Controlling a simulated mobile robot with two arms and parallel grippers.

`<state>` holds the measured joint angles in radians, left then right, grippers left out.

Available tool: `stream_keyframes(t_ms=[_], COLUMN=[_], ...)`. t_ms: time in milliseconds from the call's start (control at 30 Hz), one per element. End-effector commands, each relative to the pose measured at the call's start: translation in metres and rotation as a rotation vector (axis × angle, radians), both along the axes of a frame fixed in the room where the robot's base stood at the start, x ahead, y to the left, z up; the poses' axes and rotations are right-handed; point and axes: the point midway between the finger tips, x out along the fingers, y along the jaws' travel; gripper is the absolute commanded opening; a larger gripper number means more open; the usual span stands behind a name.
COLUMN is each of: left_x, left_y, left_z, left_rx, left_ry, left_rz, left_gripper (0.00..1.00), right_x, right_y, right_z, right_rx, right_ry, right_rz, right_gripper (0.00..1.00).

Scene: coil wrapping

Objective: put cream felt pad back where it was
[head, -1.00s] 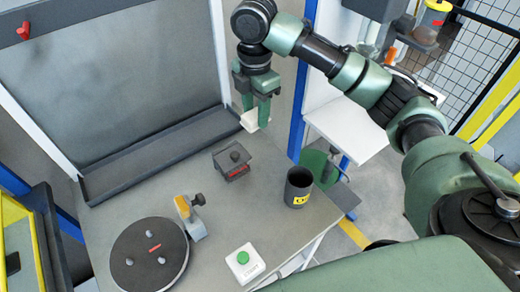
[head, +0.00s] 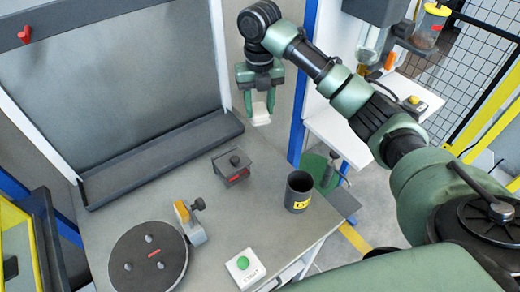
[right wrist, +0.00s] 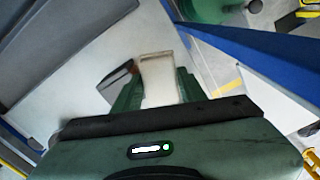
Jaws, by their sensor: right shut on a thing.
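My right gripper (head: 260,106) is shut on the cream felt pad (head: 261,116) and holds it above the far right part of the grey table, beyond the dark box with a knob. In the right wrist view the cream felt pad (right wrist: 160,78) sits between the two green fingers of my right gripper (right wrist: 158,90). Its far end sticks out past the fingertips. My left gripper is not in view.
On the table (head: 140,212) stand a dark box with a knob (head: 233,166), a black cup (head: 299,192), a round turntable with pegs (head: 148,258), an orange-and-grey device (head: 190,220) and a green button box (head: 244,266). A dark trough (head: 160,160) runs along the back panel.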

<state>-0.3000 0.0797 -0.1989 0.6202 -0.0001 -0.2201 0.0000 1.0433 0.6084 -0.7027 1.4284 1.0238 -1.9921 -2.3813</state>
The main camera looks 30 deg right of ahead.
Motion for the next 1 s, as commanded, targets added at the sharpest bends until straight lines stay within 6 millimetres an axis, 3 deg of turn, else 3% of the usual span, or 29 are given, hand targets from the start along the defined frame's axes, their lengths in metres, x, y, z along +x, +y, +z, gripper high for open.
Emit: stream_keyframes(t_ms=[200,400,833,1000], left_x=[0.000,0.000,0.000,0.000], left_y=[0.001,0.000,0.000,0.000], left_z=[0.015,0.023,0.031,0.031], left_rx=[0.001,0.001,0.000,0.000], left_ry=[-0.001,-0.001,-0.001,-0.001], left_rz=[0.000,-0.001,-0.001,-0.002], left_gripper=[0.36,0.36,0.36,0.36], right_x=[-0.002,-0.001,-0.001,0.000], right_y=[-0.001,-0.001,0.000,-0.001], right_z=[-0.058,-0.102,-0.153,-0.161], right_rx=[-0.002,-0.003,-0.002,-0.003], right_ry=[0.007,0.003,0.001,-0.001], right_rz=[-0.002,-0.003,-0.003,-0.002], right_gripper=[0.03,0.03,0.03,0.03])
